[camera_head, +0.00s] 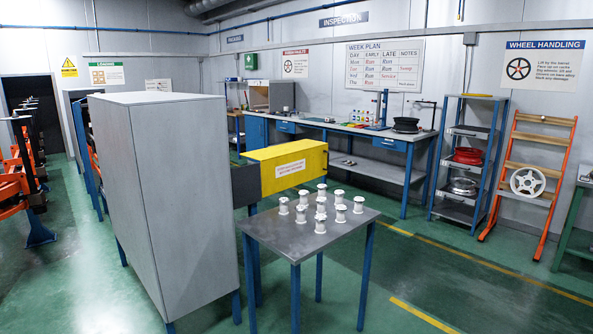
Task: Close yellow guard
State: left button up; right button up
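The yellow guard (288,157) is a long yellow box-shaped cover with a white label on its front face. It stands beyond the small grey table, to the right of the tall grey cabinet. A dark grey box section (245,185) adjoins its left end. Neither of my grippers is in view.
The small grey table (272,236) on blue legs carries several white spools (320,225). A tall grey cabinet (165,190) blocks the left side. A long workbench (350,133), a blue shelf rack (466,160) and an orange wheel stand (530,180) line the back.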

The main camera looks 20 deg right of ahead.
aim_at(284, 166)
jog(key=i+l+z, duration=0.3)
jog(key=z, duration=0.2)
jog(key=i+z, duration=0.5)
jog(key=i+l+z, duration=0.4)
jog(key=i, duration=0.3)
jog(key=i+z, duration=0.35)
jog(key=i, duration=0.3)
jog(key=i+j+z, duration=0.1)
jog(key=i+z, duration=0.3)
jog(key=i, duration=0.3)
jog(key=i+u, duration=0.2)
jog(key=i, duration=0.35)
jog(key=i+u, duration=0.2)
jog(key=i, duration=0.4)
jog(key=i+l+u, duration=0.25)
jog(key=i, duration=0.3)
jog(key=i+l+u, duration=0.2)
jog(key=i, duration=0.35)
